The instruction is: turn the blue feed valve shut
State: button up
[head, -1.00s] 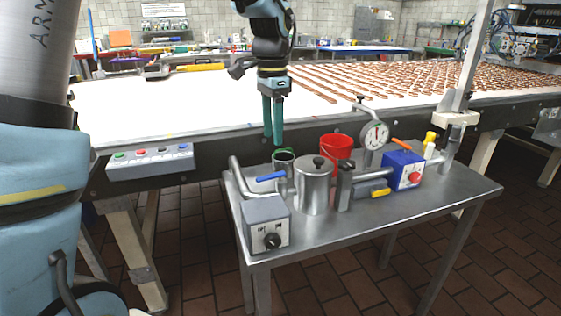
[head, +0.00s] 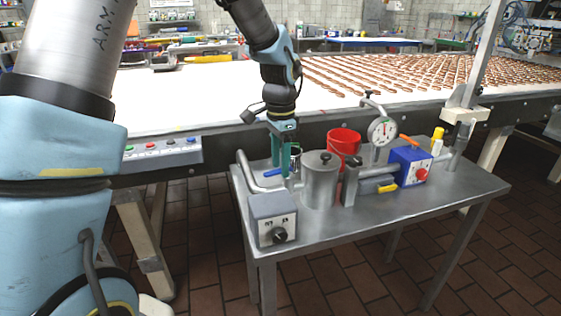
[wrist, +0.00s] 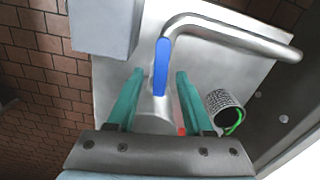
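The blue feed valve handle (head: 269,173) sits on the steel pipe beside the steel pot (head: 320,182), over the metal table (head: 400,205). In the wrist view the blue handle (wrist: 161,68) points along the view, roughly parallel to my fingers. My gripper (head: 281,168) points down at the handle, its green fingers apart. In the wrist view my gripper (wrist: 160,74) has one finger on each side of the handle, with a gap on both sides. Nothing is held. A finger partly hides the handle in the head view; exact height over it is unclear.
A bent steel pipe (wrist: 235,32) and a cup with a green handle (wrist: 225,104) lie close to my fingers. A grey switch box (head: 272,222) stands at the front left. A red bucket (head: 344,141), dial gauge (head: 382,131) and blue box (head: 410,167) stand to the right.

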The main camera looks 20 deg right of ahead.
grip_shut()
jog(key=shift+s+n, duration=0.1)
jog(key=shift+n, duration=0.3)
jog(key=shift+s+d+n+p, duration=0.35)
jog(key=shift+n, duration=2.2)
jog(key=shift+s+d+n+p, duration=0.3)
jog(key=shift+d+n, duration=0.05)
jog(key=shift+n, duration=2.25)
jog(key=shift+s+d+n+p, duration=0.35)
jog(key=shift+n, duration=2.2)
jog(key=shift+o, duration=0.4)
grip_release()
